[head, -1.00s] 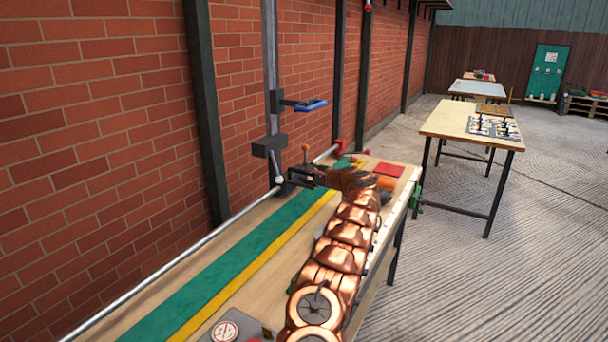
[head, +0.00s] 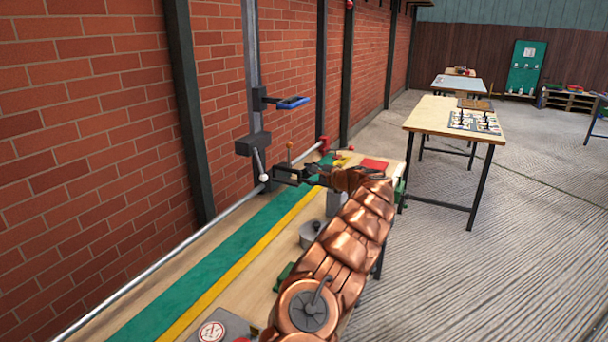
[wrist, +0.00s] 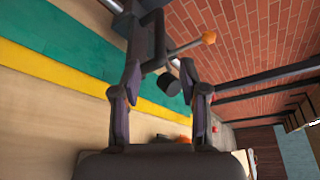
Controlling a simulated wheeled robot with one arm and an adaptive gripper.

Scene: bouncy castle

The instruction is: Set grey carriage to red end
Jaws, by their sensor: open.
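The grey carriage (head: 284,173) appears as a dark grey body on the silver rail, with an upright lever ending in an orange knob (head: 289,145). The red end (head: 323,146) is a red fitting farther along the rail, with a gap between them. My gripper (head: 312,172) is open, just right of the carriage. In the wrist view its fingers (wrist: 160,78) stand apart, with a dark stub (wrist: 168,84) showing between them and the orange-knobbed lever (wrist: 208,38) beyond. Whether the fingers touch the carriage, I cannot tell. My arm hides part of the bench.
A post with a dark box (head: 253,144), a white-knobbed lever and a blue-edged holder (head: 292,103) stands by the brick wall. A wooden table (head: 450,115) stands on open floor.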

